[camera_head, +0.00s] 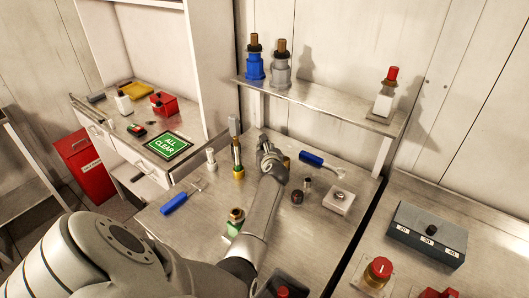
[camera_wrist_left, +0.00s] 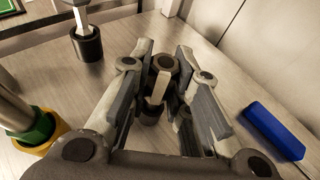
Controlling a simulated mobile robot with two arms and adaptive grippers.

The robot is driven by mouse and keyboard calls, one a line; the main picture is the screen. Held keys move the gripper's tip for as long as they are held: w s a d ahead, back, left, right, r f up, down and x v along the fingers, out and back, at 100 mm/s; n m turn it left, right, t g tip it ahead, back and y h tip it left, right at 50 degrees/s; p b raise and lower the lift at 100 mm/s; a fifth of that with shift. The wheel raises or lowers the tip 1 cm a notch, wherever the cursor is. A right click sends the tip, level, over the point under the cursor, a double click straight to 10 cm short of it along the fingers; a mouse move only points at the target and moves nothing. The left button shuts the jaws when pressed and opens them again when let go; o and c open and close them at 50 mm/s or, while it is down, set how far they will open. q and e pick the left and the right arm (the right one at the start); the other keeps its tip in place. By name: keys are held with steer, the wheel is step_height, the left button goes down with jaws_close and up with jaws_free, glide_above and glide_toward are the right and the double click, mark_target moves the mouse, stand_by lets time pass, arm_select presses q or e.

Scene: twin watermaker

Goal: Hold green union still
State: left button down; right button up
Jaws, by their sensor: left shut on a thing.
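My left gripper (camera_head: 272,160) reaches over the middle of the workbench. In the left wrist view its jaws (camera_wrist_left: 157,95) close around a small dark fitting with a pale strip (camera_wrist_left: 158,86); most of it is hidden by the fingers. A green ring with a brass nut (camera_wrist_left: 42,128) stands left of the jaws, apart from them. In the head view an upright piece with a green and yellow base (camera_head: 238,172) stands left of the gripper. A green-based piece with a brass top (camera_head: 235,227) stands nearer, beside my forearm. I cannot tell which is the green union. My right gripper is out of view.
A blue-handled tool (camera_head: 311,158) lies right of the gripper; another (camera_head: 174,203) lies at the left. Small dark parts (camera_head: 297,197) and a pale block (camera_head: 339,200) stand at the right. A shelf (camera_head: 340,108) with blue and grey bottles runs behind.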

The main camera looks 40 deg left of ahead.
arm_select(q)
steer(key=shift+f, duration=0.1)
steer(key=shift+r, duration=0.65)
steer(key=s+d+r+b, duration=0.2)
steer(key=s+d+r, duration=0.1)
steer(key=s+r, duration=0.8)
steer(key=shift+s+d+r, duration=0.25)
steer(key=shift+s+r, duration=0.1)
steer(key=shift+s, duration=0.9)
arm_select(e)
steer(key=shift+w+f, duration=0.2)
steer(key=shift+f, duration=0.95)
arm_select(q)
steer(key=c, duration=2)
jaws_free()
steer(key=shift+c, duration=0.2)
jaws_close()
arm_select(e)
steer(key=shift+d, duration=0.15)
